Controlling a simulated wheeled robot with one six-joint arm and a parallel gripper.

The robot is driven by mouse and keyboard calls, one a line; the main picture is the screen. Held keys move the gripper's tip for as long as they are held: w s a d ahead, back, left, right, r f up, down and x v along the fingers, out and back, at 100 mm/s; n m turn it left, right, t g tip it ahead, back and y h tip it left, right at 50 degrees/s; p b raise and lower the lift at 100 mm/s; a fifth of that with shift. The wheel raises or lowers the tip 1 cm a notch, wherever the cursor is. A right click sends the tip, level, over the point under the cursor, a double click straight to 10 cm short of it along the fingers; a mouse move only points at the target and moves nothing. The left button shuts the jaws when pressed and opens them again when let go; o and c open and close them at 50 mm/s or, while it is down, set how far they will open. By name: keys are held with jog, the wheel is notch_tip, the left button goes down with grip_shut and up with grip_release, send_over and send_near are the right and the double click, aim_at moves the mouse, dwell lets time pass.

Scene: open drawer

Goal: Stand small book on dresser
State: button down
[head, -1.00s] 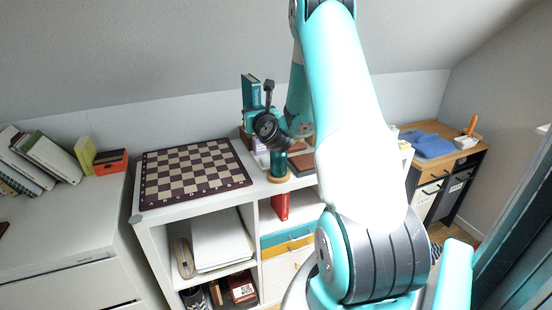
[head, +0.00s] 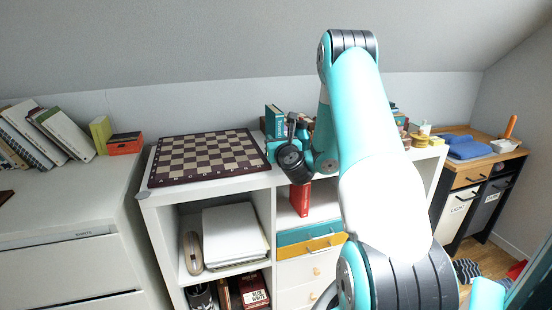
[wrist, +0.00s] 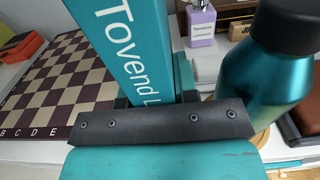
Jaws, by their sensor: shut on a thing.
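The small teal book (head: 275,122) has white lettering, reading "Tovend L" in the wrist view (wrist: 128,45). It is upright in the head view, near the right back corner of the chessboard. My gripper (head: 279,143) is shut on its lower part; in the wrist view the dark finger bar (wrist: 160,115) crosses in front of the book's lower end. From these views I cannot tell whether the book touches the surface below. The white dresser (head: 65,275) with drawers stands at the left, its top partly bare.
A chessboard (head: 207,157) lies on the white shelf unit (head: 160,215). A teal bottle (wrist: 262,80) and a purple dispenser (wrist: 200,22) stand right of the book. On the dresser are leaning books (head: 60,135), a yellow-green book (head: 101,135) and an orange box (head: 125,144).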

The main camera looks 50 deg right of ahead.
jog(key=shift+f+b, duration=1.2)
jog(key=shift+f, duration=0.6)
jog(key=c, duration=0.9)
grip_release()
jog(key=shift+r, duration=0.2)
